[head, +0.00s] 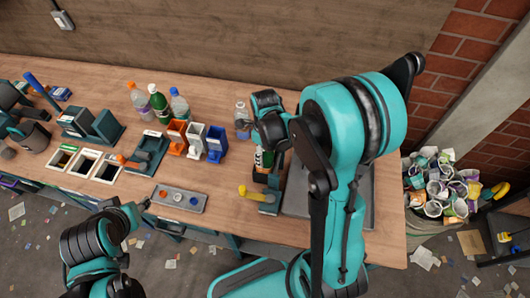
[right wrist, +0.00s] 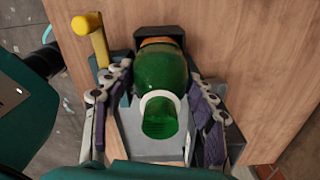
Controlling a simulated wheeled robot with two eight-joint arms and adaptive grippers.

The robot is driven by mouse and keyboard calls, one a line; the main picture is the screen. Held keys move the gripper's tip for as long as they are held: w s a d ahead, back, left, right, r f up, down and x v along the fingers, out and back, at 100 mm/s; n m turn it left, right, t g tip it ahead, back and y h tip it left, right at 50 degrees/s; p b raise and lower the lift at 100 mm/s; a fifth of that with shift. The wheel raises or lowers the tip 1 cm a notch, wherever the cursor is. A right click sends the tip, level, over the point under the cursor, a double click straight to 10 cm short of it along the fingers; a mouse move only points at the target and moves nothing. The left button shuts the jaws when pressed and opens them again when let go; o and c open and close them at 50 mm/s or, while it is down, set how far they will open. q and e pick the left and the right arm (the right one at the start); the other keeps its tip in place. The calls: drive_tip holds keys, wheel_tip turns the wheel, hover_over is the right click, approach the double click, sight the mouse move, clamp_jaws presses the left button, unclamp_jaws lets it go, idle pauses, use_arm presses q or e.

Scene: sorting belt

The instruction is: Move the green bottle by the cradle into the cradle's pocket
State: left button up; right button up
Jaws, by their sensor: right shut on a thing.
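The green bottle (right wrist: 160,70) with a white band is between the two fingers of my right gripper (right wrist: 160,105) in the right wrist view. My right gripper is shut on it. In the head view a small part of the green bottle (head: 267,158) shows below the wrist, over the cradle (head: 270,197). The cradle is dark and grey with a yellow handle (head: 243,190). In the wrist view the bottle lines up with the cradle (right wrist: 155,148); I cannot tell how deep it sits in the pocket. My left gripper (head: 137,212) is at the table's front edge, its fingers unclear.
Three bottles (head: 159,104) stand at the back, one of them green. Orange, white and blue bins (head: 194,138) stand left of the cradle. A grey tray (head: 178,199) with small round items lies at the front. A clear bottle (head: 241,118) stands behind my right gripper.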

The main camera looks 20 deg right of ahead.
drive_tip(key=o, duration=1.7)
drive_tip(key=shift+r, duration=0.15)
wheel_tip(320, 180, up, 12)
drive_tip(key=shift+f, duration=0.1)
drive_tip(key=shift+s+a+f+n, duration=0.1)
drive_tip(key=shift+s+f+n, duration=0.1)
drive_tip(key=shift+n, duration=0.3)
drive_tip(key=s+a+f+n+t+b, duration=0.1)
drive_tip(key=s+f+n+t+b, duration=0.1)
drive_tip(key=n, duration=0.7)
drive_tip(key=s+a+f+n+t+b, duration=0.1)
drive_tip(key=s+f+n+t+b, duration=0.1)
drive_tip(key=n+b, duration=0.4)
drive_tip(key=s+a+f+n+t+b, duration=0.2)
drive_tip(key=s+f+n+t+b, duration=0.1)
drive_tip(key=n, duration=0.9)
drive_tip(key=shift+s+f+b, duration=0.2)
drive_tip(key=shift+s+f, duration=0.05)
drive_tip(key=shift+s, duration=0.45)
drive_tip(key=shift+s+f+b, duration=0.2)
drive_tip(key=shift+s, duration=0.45)
